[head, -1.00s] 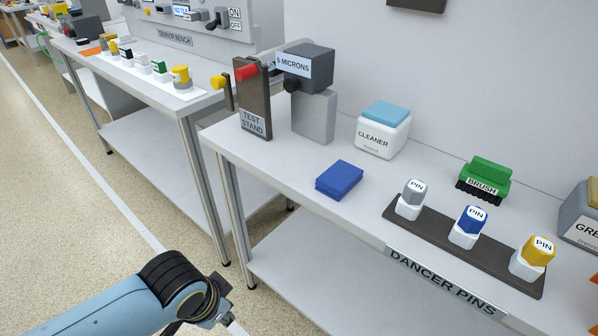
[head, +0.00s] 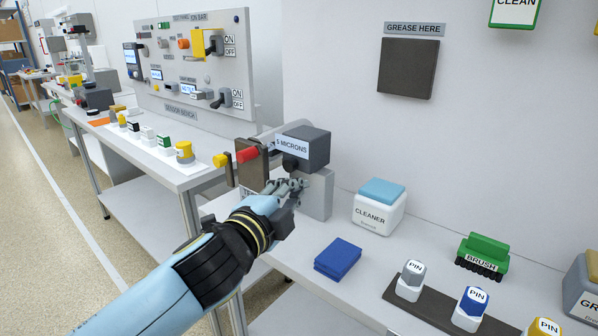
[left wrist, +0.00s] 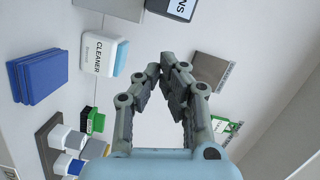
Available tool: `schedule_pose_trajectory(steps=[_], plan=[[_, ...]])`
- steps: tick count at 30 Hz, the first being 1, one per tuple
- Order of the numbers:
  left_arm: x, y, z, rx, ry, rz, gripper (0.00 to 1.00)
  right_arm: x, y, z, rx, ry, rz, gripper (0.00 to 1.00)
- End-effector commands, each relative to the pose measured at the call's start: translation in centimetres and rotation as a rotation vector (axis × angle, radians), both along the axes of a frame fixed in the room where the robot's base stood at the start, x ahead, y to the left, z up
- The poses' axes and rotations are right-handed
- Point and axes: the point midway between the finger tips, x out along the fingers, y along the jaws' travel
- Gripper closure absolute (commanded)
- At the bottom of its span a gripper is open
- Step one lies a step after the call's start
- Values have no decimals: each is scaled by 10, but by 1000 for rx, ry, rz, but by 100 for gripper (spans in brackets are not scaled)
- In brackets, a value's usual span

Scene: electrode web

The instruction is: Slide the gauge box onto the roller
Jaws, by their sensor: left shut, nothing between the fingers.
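The gauge box (head: 303,148) is a dark grey block labelled "5 MICRONS", with a round black knob on its front. It sits on top of a light grey block (head: 318,195). To its left is the brown test stand (head: 251,160) with a red cylindrical end (head: 247,154) sticking out; I cannot tell whether this is the roller. My left gripper (head: 295,186) is shut and empty, in front of the light grey block and below the gauge box. In the left wrist view its fingertips (left wrist: 168,70) meet, with part of the gauge box (left wrist: 172,8) at the top edge.
A cleaner block (head: 380,208), a blue pad (head: 338,260), a green brush (head: 482,257) and a dark pin strip (head: 425,307) with pins stand on the table to the right. The sensor bench (head: 180,178) is at left. A dark grease plate (head: 407,68) is on the wall.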

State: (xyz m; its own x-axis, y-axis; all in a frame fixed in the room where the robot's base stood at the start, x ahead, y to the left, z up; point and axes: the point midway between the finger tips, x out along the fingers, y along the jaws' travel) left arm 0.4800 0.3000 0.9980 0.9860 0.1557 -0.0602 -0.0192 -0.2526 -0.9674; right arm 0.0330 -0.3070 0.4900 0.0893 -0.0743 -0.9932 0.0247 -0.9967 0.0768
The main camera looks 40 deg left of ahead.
Motion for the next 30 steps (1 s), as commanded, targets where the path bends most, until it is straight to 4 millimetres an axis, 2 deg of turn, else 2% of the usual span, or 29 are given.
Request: schedule_pose_trajectory(steps=[15, 21, 30], plan=[[96, 18, -6, -1, 2, 3, 100, 1, 0, 9, 0, -2, 0, 47], [95, 46, -15, -1, 2, 2, 100, 1, 0, 2, 1, -1, 0, 47], [96, 54, -16, -4, 1, 2, 100, 1, 2, 1, 2, -1, -1, 47]])
